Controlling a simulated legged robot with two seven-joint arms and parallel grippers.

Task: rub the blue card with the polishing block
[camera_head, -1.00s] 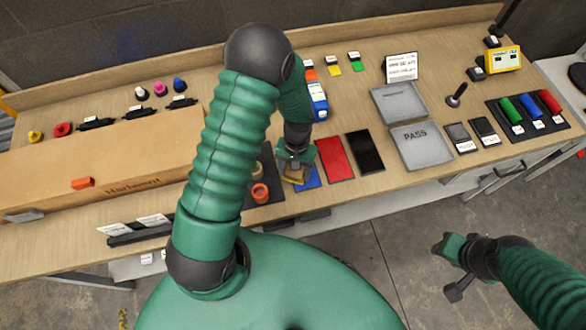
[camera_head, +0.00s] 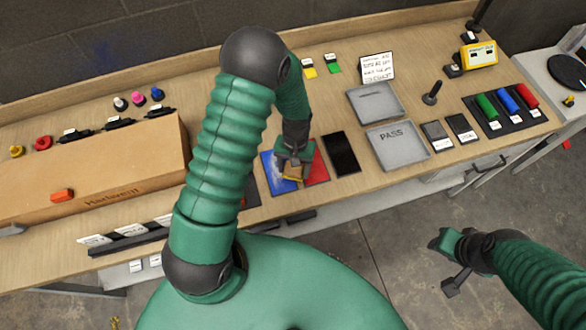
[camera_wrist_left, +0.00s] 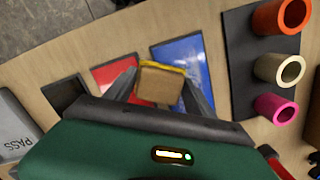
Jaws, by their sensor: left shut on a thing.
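My left gripper (camera_head: 293,162) is shut on the polishing block (camera_head: 292,172), a tan block with a yellow edge. In the left wrist view the block (camera_wrist_left: 160,84) sits between the two fingers. The blue card (camera_head: 272,176) lies flat on the bench; the block is at its right edge, towards the red card, and hides part of it. The blue card also shows in the left wrist view (camera_wrist_left: 184,58). I cannot tell whether the block touches the card. My right gripper (camera_head: 452,262) hangs in front of the bench, away from the cards; its jaw state is unclear.
The red card (camera_head: 319,168) lies right beside the blue one, then a black card (camera_head: 341,153) and the grey PASS tray (camera_head: 398,148). In the left wrist view a dark mat (camera_wrist_left: 241,62) with colored rings lies beside the blue card. A cardboard box (camera_head: 90,165) fills the bench's left.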

